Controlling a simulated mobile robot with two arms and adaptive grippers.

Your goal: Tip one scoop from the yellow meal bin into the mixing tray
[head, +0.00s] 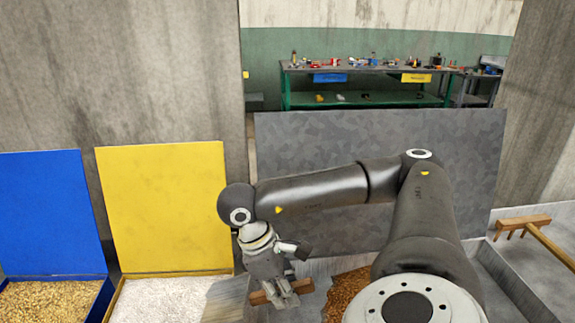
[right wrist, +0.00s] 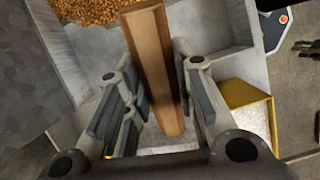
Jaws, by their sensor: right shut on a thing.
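My right gripper (head: 285,297) is shut on a brown wooden handle (head: 262,297), low in the centre of the head view. The handle (right wrist: 155,65) also runs between the fingers (right wrist: 152,105) in the right wrist view. I cannot clearly make out a scoop pan or its contents. The yellow meal bin (head: 163,210), holding white meal (head: 160,302), is left of the gripper. The grey mixing tray (head: 515,285) shows in part, with brown grain (head: 345,292) right of the gripper. In the right wrist view, a small dark shape (right wrist: 305,47) looks like my left gripper.
A blue bin (head: 52,215) with golden grain (head: 48,302) stands at far left. A grey upright panel (head: 400,150) stands behind my arm. A wooden rake-like tool (head: 535,232) rests at the right. A cluttered workbench (head: 370,68) is far behind.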

